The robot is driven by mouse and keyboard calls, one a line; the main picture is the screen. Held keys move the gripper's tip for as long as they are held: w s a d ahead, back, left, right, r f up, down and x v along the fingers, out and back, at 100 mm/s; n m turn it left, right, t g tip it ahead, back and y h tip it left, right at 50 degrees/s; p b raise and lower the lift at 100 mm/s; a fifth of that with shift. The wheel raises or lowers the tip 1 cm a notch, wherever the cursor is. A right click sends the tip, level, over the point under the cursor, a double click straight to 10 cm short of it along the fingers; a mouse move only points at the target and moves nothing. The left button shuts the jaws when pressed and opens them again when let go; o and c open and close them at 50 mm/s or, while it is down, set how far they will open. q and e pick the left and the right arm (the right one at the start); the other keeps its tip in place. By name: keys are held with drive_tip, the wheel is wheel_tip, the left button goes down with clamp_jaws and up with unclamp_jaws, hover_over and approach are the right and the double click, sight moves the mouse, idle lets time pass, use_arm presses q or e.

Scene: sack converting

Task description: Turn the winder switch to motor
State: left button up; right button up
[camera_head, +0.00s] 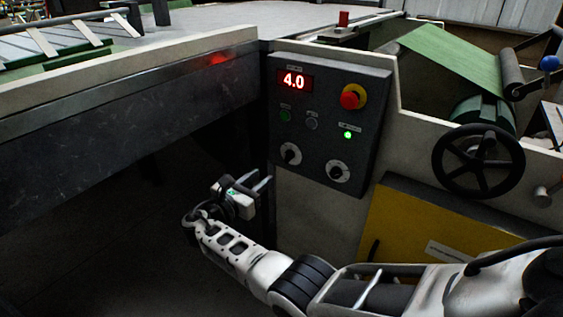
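The dark grey control panel (322,122) stands in the middle of the head view, with a red 4.0 display (294,80). Two rotary switches with black knobs on white dials sit low on it: a left switch (290,154) and a lower right switch (338,171). Their labels are too small to read, so I cannot tell which is the winder switch. My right gripper (264,192) is below and left of the left switch, apart from the panel. Its fingers look spread, with nothing seen between them. My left gripper is not in view.
A red emergency button (352,96) on yellow, a lit green lamp (347,135) and small buttons share the panel. A black handwheel (478,161) and green roll (482,112) are at right. A yellow cover (415,225) lies below. The machine table (130,95) edges the left.

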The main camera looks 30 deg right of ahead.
sight(286, 157)
drive_tip(key=b+x, duration=0.2)
drive_tip(key=x, duration=0.7)
drive_tip(key=shift+w+d+f+b, duration=0.1)
drive_tip(key=shift+w+d+b, duration=0.05)
drive_tip(key=shift+d+b, duration=0.25)
drive_tip(key=shift+w+d, duration=0.15)
drive_tip(key=shift+d, duration=0.15)
drive_tip(key=shift+w+d, duration=0.1)
drive_tip(key=shift+d, duration=0.1)
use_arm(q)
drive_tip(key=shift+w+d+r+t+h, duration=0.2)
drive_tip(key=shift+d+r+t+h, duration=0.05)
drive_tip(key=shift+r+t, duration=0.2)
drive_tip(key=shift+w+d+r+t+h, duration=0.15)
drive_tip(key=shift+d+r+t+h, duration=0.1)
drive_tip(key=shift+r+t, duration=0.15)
use_arm(e)
clamp_jaws()
